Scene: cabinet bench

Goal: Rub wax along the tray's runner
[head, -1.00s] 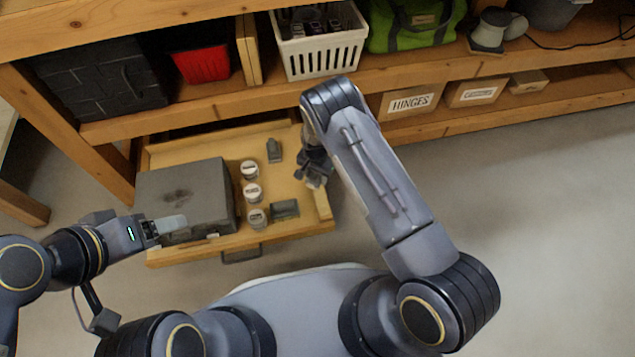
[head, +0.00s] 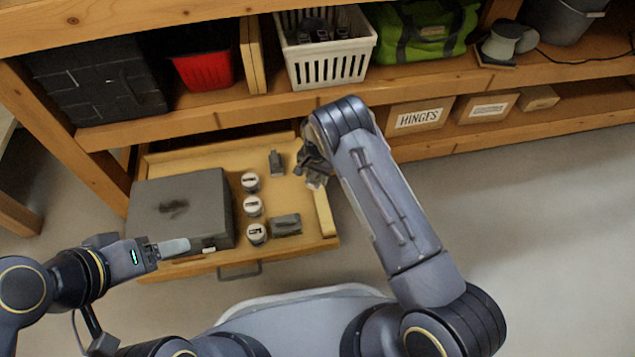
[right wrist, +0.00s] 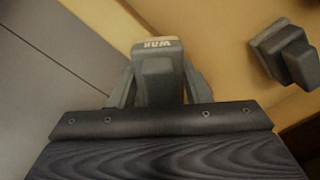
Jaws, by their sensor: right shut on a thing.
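The wooden tray (head: 290,246) is pulled out from under the bench like a drawer. Its pale right side strip (head: 325,213), seemingly the runner, runs front to back. My right gripper (head: 315,180) is over the tray's right side, near the strip's back part. It is shut on a grey block of wax (right wrist: 157,52), with lettering on its pale end in the right wrist view. Contact between wax and strip cannot be made out. My left gripper (head: 175,247) is by the tray's front left; its fingers overlap side-on, so their gap is hidden.
The tray holds a large grey box (head: 180,208), a column of white-lidded jars (head: 253,206) and small grey blocks (head: 286,224) (head: 276,162). The shelf above carries a white basket (head: 328,68) and green bag (head: 425,32). Floor to the right is clear.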

